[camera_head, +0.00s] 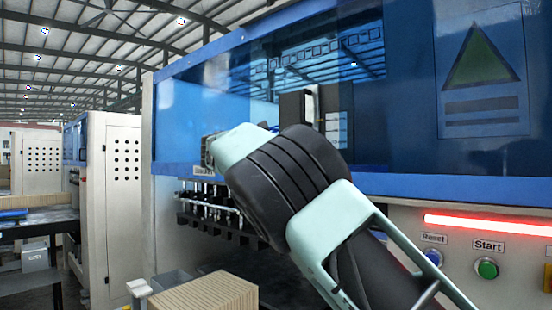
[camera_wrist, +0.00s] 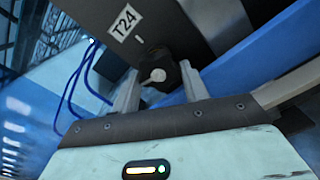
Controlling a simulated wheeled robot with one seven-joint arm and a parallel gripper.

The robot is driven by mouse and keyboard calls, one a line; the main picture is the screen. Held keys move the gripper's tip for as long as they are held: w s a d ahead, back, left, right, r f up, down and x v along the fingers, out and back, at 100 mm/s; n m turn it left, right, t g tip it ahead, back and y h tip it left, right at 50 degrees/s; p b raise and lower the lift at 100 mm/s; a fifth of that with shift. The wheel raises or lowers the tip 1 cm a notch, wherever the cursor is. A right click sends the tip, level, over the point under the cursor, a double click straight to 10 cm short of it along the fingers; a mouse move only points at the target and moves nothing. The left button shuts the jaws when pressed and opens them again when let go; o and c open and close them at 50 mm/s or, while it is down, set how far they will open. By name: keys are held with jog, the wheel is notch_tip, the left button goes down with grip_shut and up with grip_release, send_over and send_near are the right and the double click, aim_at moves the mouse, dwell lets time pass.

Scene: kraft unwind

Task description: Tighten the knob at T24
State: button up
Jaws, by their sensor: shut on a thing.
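The T24 label (camera_wrist: 124,22) is a white plate on a dark panel in the wrist view. Just below it sits a black knob (camera_wrist: 172,72) with a pale round piece and a short pale pointer at its front. My gripper (camera_wrist: 158,80) has one grey finger on each side of the knob and is shut on it. A short white mark shows on the panel above the knob. In the head view my arm reaches to the machine's front, and my wrist hides the knob and most of the gripper there.
The blue and white machine (camera_head: 400,187) fills the right, with a lit red bar (camera_head: 485,226) and a green Start button (camera_head: 487,268). Blue cables (camera_wrist: 72,85) hang left of the knob. A brown ridged stack (camera_head: 205,293) stands low in front.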

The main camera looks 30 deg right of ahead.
jog(key=o, duration=1)
jog(key=shift+a, duration=0.1)
jog(key=shift+p, duration=0.3)
jog(key=s+a+n+b, duration=0.2)
jog(key=s+a, duration=0.1)
jog(key=a, duration=0.5)
jog(key=s+a+n+b, duration=0.1)
jog(key=s+a+b, duration=0.25)
jog(key=a, duration=0.45)
jog(key=d+f+m+g+y+b, duration=0.1)
jog(key=f+y, duration=0.3)
jog(key=f, duration=0.9)
jog(key=s+d+f+m+g+y+b, duration=0.1)
jog(key=d+f+m+y+b, duration=0.1)
jog(key=f, duration=1.2)
jog(key=shift+s+d+f+y+b, duration=0.2)
jog(key=shift+d+y+b, duration=0.3)
jog(key=shift+y+b, duration=0.75)
jog(key=shift+y+p, duration=0.25)
jog(key=shift+p, duration=0.05)
jog(key=shift+c, duration=0.2)
